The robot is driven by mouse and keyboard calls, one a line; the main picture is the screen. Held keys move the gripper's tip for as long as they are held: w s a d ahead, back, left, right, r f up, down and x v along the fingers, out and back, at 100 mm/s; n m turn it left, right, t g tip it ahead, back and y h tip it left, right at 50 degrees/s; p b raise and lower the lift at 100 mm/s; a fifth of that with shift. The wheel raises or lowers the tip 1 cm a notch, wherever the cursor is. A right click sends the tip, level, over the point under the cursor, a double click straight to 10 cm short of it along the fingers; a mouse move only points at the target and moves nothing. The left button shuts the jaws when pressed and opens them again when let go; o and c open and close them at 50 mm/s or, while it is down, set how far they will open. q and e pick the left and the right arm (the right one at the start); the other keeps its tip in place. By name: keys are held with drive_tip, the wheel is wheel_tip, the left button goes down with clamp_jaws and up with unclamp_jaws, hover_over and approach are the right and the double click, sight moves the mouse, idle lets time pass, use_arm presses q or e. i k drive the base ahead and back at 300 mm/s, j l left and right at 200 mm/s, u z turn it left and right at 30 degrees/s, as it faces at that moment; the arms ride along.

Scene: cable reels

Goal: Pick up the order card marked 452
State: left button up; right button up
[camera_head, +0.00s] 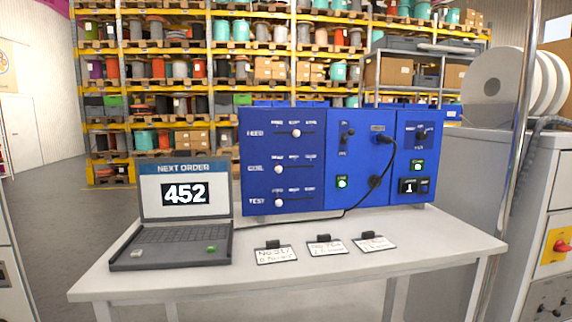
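Three white order cards with black clips lie in a row on the light grey table (300,272): a left card (276,256), a middle card (327,248) and a right card (373,244). Their handwriting is too small to read surely, so I cannot tell which one is marked 452. A laptop (182,236) on the table's left side shows "NEXT ORDER 452" on its screen (185,194). Neither of my grippers is in view.
A blue control panel (310,187) with sliders, switches and a plugged black cable stands behind the cards. Grey cabinets flank the table, with white reels (497,82) at right. A metal post (520,110) rises at right. The table's front strip is clear.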

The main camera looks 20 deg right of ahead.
sight(369, 242)
drive_tip(key=z, duration=1.35)
